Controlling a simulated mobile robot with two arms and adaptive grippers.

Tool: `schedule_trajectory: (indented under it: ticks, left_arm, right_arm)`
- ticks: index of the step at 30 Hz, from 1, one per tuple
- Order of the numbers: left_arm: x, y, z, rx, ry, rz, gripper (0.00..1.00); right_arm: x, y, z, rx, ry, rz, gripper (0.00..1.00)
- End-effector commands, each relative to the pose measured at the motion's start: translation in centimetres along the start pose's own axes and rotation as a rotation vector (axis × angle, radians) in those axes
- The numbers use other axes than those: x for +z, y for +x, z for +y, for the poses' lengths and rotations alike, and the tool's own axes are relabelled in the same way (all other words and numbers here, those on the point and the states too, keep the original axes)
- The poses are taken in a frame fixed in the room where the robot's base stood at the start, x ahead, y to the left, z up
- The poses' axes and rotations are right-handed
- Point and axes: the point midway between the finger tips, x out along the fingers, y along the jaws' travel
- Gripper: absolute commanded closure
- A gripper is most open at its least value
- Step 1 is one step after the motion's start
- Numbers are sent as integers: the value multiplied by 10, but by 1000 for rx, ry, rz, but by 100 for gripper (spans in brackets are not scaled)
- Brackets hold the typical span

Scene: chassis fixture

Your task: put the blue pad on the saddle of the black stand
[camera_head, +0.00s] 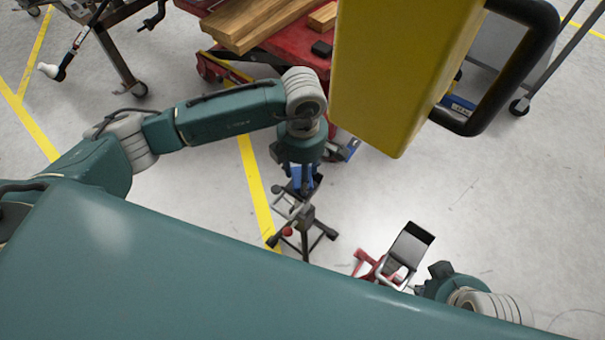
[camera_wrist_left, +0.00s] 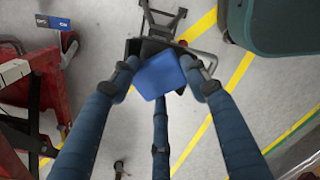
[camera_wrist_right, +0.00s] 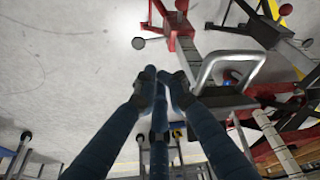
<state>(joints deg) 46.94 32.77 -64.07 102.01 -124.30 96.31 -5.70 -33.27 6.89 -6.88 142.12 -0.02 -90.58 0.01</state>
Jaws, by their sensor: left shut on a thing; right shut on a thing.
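My left gripper (camera_wrist_left: 160,72) is shut on the blue pad (camera_wrist_left: 158,76), which is tilted in the left wrist view. The pad partly covers the dark saddle of the black stand (camera_wrist_left: 158,20); I cannot tell if they touch. In the head view the blue pad (camera_head: 297,184) is just above the black stand (camera_head: 307,222), partly hidden by the gripper. My right gripper (camera_wrist_right: 161,84) has its fingers close together beside a silver handle (camera_wrist_right: 230,56) of a red-legged stand. What lies between its fingers is hidden.
The red-legged stand (camera_head: 367,261) stands right of the black stand. A red cart (camera_head: 290,48) carrying wooden boards (camera_head: 245,20) is behind my left arm. A large yellow body with a black handle (camera_head: 400,70) blocks the upper right. Bare floor (camera_head: 500,220) lies at right.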

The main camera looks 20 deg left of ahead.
Motion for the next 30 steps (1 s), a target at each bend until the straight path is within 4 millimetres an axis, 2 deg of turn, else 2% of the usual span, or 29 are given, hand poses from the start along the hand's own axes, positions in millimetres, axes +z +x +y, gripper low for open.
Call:
schedule_trajectory:
  ticks: [10,11,13,14,24,26,30]
  left_arm:
    - [0,3,0,1,0,-2,86]
    - [0,3,0,1,0,-1,52]
    - [0,3,0,1,0,-1,38]
    - [0,3,0,1,0,-1,36]
    - [0,0,0,1,0,-2,36]
    - [1,-6,1,3,0,-3,36]
    - [1,-32,2,5,1,-4,36]
  right_arm:
    - [-1,2,0,0,0,6,100]
    - [-2,2,0,0,-1,10,100]
    - [-4,2,0,0,-1,15,100]
    - [-4,2,0,0,-1,16,100]
    - [-3,0,0,-1,-1,10,100]
    - [0,-2,0,-1,-1,-2,100]
    - [-2,-8,0,-1,-1,-2,100]
